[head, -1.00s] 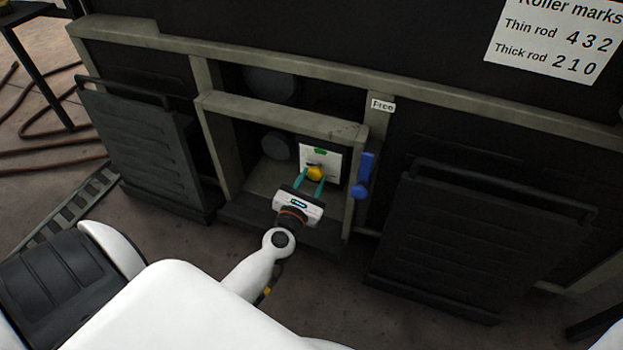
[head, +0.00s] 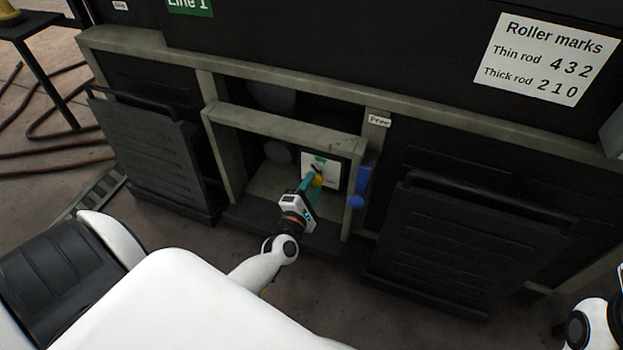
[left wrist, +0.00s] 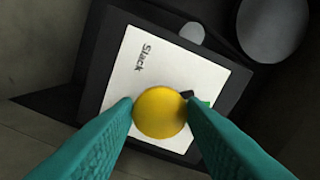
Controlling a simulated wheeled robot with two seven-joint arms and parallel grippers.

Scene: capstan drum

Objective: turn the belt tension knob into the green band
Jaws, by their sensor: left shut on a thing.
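The yellow belt tension knob (head: 318,181) sits on a white plate (head: 336,171) inside the open bay. It also shows in the left wrist view (left wrist: 160,112), between my teal fingertips. My left gripper (head: 314,184) is shut on it, its body rolled over to one side. The green band (head: 320,159) is at the plate's top edge. In the left wrist view a black pointer (left wrist: 187,94) sticks out from the knob close to the green band (left wrist: 206,103), which my finger partly hides. The word "Slack" shows on the plate. My right gripper is not in view.
A blue handle (head: 361,186) is mounted on the post just right of the bay, under a "Free" label (head: 379,120). Dark slatted panels (head: 155,150) stand on both sides. A frame beam (head: 290,130) crosses above the bay.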

